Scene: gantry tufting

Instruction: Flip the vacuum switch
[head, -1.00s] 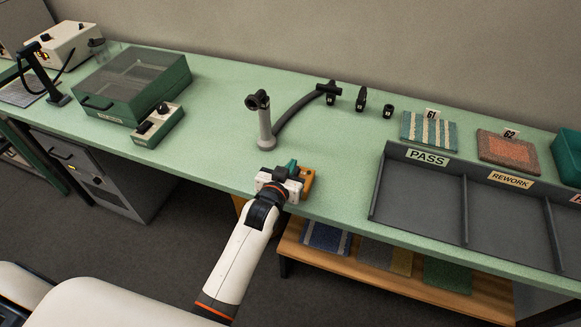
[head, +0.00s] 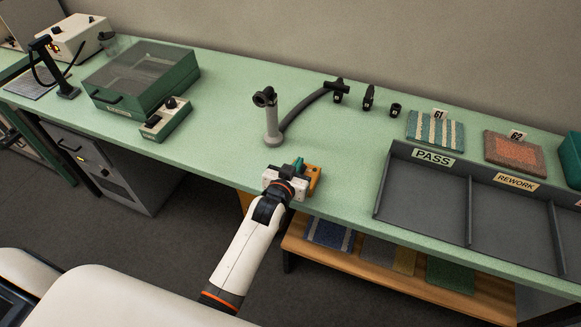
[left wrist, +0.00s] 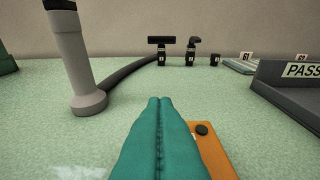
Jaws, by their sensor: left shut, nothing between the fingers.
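An orange plate (head: 315,178) with a small black knob (left wrist: 202,129) lies at the bench's front edge; it looks like the switch, but no label is readable. My left gripper (head: 297,164) is over the bench edge, just left of the plate in the head view. Its teal fingers (left wrist: 163,104) are shut with nothing between them. In the left wrist view they cover part of the plate, and the knob is just right of them. Whether they touch the plate, I cannot tell. My right gripper is not in view.
A grey post (head: 271,125) with a dark hose stands behind my left gripper. Several black nozzles (head: 367,98) stand farther back. A grey PASS/REWORK tray (head: 384,190) is at right. A green lidded box (head: 143,80) and a control box (head: 167,119) are at left.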

